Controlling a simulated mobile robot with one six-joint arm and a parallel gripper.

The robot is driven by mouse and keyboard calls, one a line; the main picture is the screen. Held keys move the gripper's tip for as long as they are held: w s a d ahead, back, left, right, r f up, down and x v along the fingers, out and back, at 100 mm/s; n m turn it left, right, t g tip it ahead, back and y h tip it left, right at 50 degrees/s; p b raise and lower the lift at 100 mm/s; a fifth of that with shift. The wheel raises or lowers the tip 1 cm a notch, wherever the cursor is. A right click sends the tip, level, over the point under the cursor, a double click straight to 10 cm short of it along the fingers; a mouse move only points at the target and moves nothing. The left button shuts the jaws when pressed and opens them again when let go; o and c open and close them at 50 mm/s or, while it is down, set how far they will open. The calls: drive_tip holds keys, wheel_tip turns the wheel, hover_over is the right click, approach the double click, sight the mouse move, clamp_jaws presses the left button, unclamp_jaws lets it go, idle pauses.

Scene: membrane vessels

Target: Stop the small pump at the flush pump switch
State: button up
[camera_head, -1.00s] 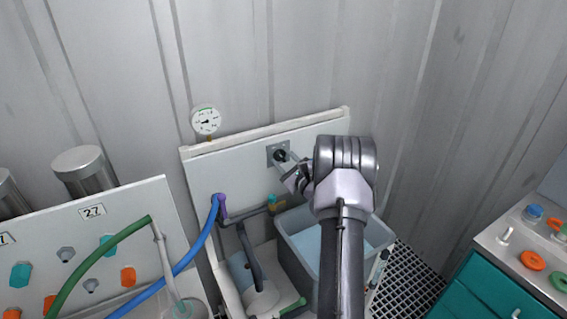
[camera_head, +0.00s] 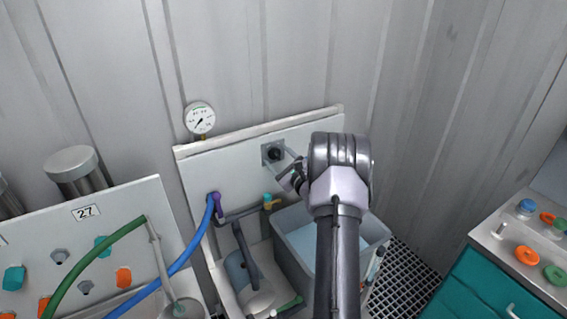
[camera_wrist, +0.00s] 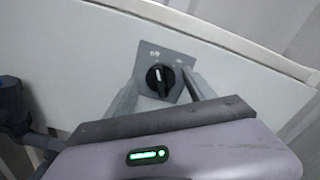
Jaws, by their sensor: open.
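The flush pump switch (camera_head: 274,153) is a black rotary knob on a grey square plate on the upright white panel. In the wrist view the knob (camera_wrist: 160,79) shows a white pointer mark aimed roughly up, tilted slightly left. My gripper (camera_head: 290,167) is in front of the plate with jaws open. In the wrist view its fingers (camera_wrist: 163,88) stand either side of the knob, apart from it. A blue and white cylindrical body (camera_head: 238,270), perhaps the small pump, sits low beside the tub.
A round gauge (camera_head: 200,118) stands above the panel, its needle at lower left. A grey tub (camera_head: 290,258) of pale liquid stands below the switch. A blue hose (camera_head: 190,248) runs left of it. A teal cabinet (camera_head: 490,285) is at right.

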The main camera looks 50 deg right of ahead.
drive_tip(key=p+v, duration=0.2)
drive_tip(key=v, duration=1.5)
drive_tip(key=shift+r, duration=0.1)
